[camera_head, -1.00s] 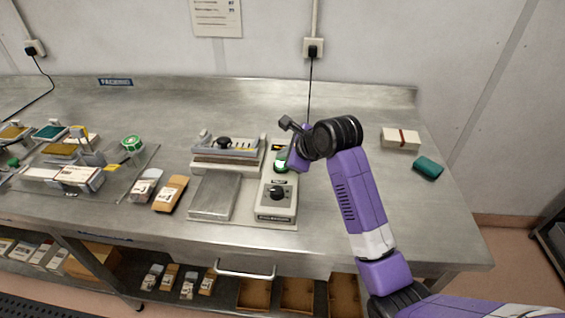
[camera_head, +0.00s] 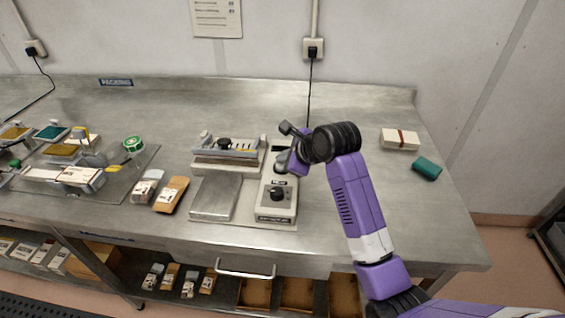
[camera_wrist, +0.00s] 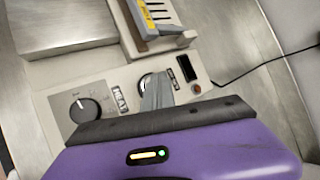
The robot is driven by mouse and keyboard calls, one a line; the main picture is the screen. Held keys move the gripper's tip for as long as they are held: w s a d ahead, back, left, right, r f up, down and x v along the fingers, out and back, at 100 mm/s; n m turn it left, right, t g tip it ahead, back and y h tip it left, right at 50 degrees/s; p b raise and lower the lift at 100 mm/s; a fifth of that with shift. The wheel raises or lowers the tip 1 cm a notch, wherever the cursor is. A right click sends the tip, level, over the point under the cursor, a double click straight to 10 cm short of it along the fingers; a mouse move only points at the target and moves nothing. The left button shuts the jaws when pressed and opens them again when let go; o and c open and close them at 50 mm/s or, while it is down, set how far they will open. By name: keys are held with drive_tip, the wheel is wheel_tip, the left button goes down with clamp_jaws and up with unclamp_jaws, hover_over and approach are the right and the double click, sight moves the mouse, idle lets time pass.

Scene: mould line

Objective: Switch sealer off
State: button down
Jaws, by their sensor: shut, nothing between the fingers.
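The sealer (camera_head: 276,215) stands on the steel bench, a pale control box with a sealing bar section (camera_head: 227,146) to its left. Its front has a black dial knob (camera_head: 277,194), which also shows in the wrist view (camera_wrist: 85,109). My gripper (camera_head: 282,169) points down at the panel behind the knob. In the wrist view its shut, empty fingers (camera_wrist: 157,94) cover part of a round switch (camera_wrist: 144,81). Contact cannot be made out for certain. The small display window (camera_wrist: 187,68) beside the switch is dark. An orange-brown round spot (camera_wrist: 197,88) sits near it.
A flat steel plate (camera_head: 215,197) lies left of the control box, with packets (camera_head: 171,194) further left. A white bundle (camera_head: 400,139) and green block (camera_head: 426,169) lie to the right. A black cord (camera_head: 310,95) runs up to the wall socket (camera_head: 313,48).

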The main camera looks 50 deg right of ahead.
drive_tip(key=shift+r+p, duration=0.4)
drive_tip(key=shift+p, duration=0.15)
wheel_tip(320, 180, up, 6)
drive_tip(key=p, duration=0.7)
idle(0.5)
